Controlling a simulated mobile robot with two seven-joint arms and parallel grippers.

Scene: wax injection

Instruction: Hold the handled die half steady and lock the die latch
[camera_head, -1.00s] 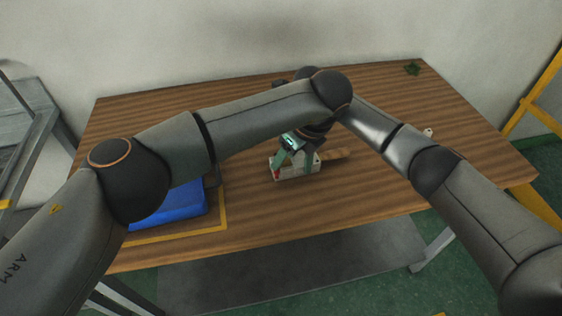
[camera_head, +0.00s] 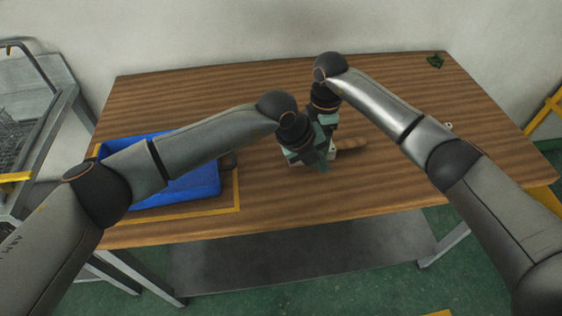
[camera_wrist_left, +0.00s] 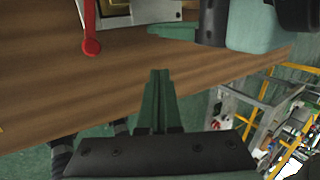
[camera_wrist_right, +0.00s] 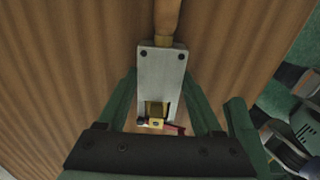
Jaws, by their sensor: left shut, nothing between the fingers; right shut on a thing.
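The die is a pale metal block (camera_wrist_right: 161,75) with a wooden handle (camera_wrist_right: 167,15). My right gripper (camera_wrist_right: 163,103) is shut around the block's sides. A brass latch part (camera_wrist_right: 156,112) and a red lever (camera_wrist_right: 175,129) sit at the block's end nearest the camera. In the left wrist view the red lever (camera_wrist_left: 91,25) ends in a round knob at the top left. My left gripper (camera_wrist_left: 160,72) is shut and empty, apart from the lever, to its lower right.
A blue tray (camera_head: 205,188) lies left of the die, inside a yellow outline on the wooden table (camera_head: 400,185). A small green item (camera_head: 435,61) lies at the far right corner. A metal rack (camera_head: 40,110) stands left of the table. The table's right side is mostly clear.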

